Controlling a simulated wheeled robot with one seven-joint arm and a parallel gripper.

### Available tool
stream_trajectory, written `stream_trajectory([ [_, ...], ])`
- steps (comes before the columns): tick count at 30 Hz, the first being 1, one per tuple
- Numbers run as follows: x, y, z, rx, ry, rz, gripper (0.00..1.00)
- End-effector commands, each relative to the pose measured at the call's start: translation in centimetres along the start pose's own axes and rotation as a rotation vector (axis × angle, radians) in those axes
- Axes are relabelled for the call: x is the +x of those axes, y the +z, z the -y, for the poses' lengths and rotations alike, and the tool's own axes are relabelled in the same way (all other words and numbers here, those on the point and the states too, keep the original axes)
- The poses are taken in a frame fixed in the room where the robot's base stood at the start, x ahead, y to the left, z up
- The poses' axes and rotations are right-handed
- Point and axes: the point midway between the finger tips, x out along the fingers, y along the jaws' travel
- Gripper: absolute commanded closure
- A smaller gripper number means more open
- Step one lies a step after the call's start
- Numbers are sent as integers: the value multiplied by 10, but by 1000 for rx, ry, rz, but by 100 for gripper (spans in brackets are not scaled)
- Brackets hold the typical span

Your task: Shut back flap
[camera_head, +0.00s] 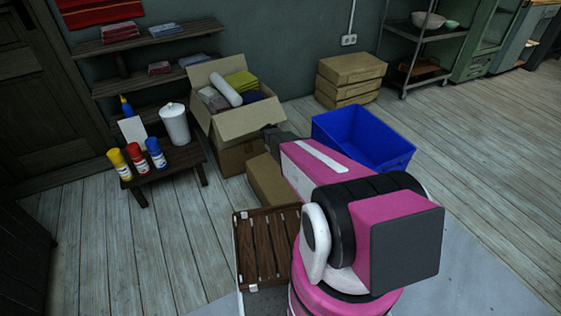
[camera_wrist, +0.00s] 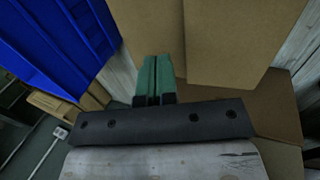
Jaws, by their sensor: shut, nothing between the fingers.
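The open cardboard box (camera_head: 239,126) stands on another box, left of centre in the head view. Its back flap (camera_head: 205,72) stands up and leans outward, open. The front flap also hangs open toward the camera. Folded cloths and a rolled white cloth (camera_head: 226,90) fill the box. My gripper shows in the wrist view (camera_wrist: 154,72) with its green fingers together and empty, in front of plain cardboard panels (camera_wrist: 230,40). I cannot tell whether the fingers touch them. In the head view my arm reaches to the box's right side, and the fingertips are not clear.
A blue bin (camera_head: 365,138) stands right of the box. A low table (camera_head: 168,165) with bottles and a white canister (camera_head: 175,124) is to the left. A lower box (camera_head: 268,181) and slatted wooden crate (camera_head: 268,240) are in front. Stacked boxes (camera_head: 350,78) stand behind.

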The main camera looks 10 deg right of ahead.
Motion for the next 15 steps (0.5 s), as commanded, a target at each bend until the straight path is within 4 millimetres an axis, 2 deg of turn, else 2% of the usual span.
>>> stream_trajectory([
  [3,-20,2,-5,1,0,0,100],
  [7,-32,0,-9,1,0,-1,100],
  [11,-36,2,-9,1,-15,2,100],
  [15,-31,13,-3,1,-113,9,100],
])
